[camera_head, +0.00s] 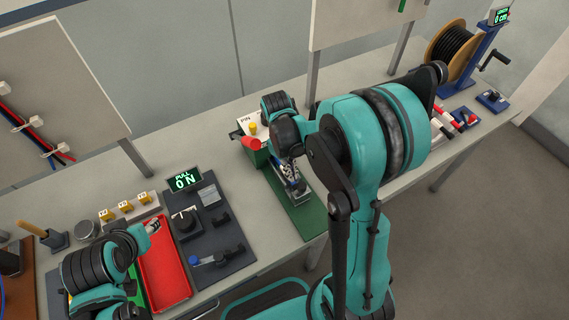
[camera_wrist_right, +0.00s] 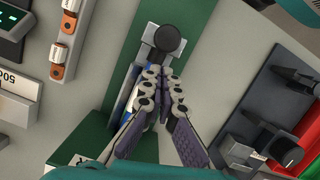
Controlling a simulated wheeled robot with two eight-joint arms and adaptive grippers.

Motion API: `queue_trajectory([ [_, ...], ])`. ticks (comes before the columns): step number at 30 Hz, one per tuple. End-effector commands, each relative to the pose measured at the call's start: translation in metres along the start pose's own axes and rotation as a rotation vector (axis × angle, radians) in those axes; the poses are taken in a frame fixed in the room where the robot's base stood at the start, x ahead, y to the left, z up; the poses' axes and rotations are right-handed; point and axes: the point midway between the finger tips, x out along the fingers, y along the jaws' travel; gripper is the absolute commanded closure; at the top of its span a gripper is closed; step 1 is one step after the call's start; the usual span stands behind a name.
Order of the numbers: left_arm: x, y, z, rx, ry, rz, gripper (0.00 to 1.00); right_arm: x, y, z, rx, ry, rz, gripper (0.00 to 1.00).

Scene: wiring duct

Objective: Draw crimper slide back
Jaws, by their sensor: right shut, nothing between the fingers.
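My right gripper (camera_head: 292,178) is over the slide. In the right wrist view my right gripper (camera_wrist_right: 165,76) is shut and empty, its fingertips just beside the knob; I cannot tell whether they touch. The fingers hide part of the rail and a blue part. My left gripper (camera_head: 152,228) is by the red tray; its opening is unclear.
A red tray (camera_head: 164,270) and a dark panel with a PULL 0 N display (camera_head: 184,180) lie left of the crimper. A cable spool (camera_head: 452,45) stands at the far right. Bare table separates the panel from the green base.

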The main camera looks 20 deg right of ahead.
Motion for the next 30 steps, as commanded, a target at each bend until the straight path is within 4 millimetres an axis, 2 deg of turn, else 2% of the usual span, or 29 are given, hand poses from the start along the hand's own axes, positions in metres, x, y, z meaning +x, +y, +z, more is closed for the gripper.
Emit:
queue_trajectory([
  [5, 0.001, 0.000, 0.001, 0.000, 0.000, 0.000, 0.60, 0.003, 0.000, 0.011, 0.001, 0.000, 0.000, 1.00],
  [17, 0.001, 0.000, 0.001, 0.000, 0.000, 0.000, 0.60, 0.003, -0.001, 0.015, 0.000, 0.000, 0.000, 1.00],
  [20, 0.001, 0.000, 0.001, 0.000, 0.000, 0.000, 0.60, 0.007, -0.004, 0.031, 0.001, 0.000, 0.000, 1.00],
  [27, 0.000, 0.000, 0.000, 0.000, 0.000, 0.000, 0.60, 0.022, -0.019, 0.093, 0.002, -0.001, -0.001, 1.00],
  [30, -0.001, 0.000, -0.001, 0.000, 0.000, 0.000, 0.60, 0.027, -0.024, 0.112, 0.001, -0.001, -0.001, 1.00],
])
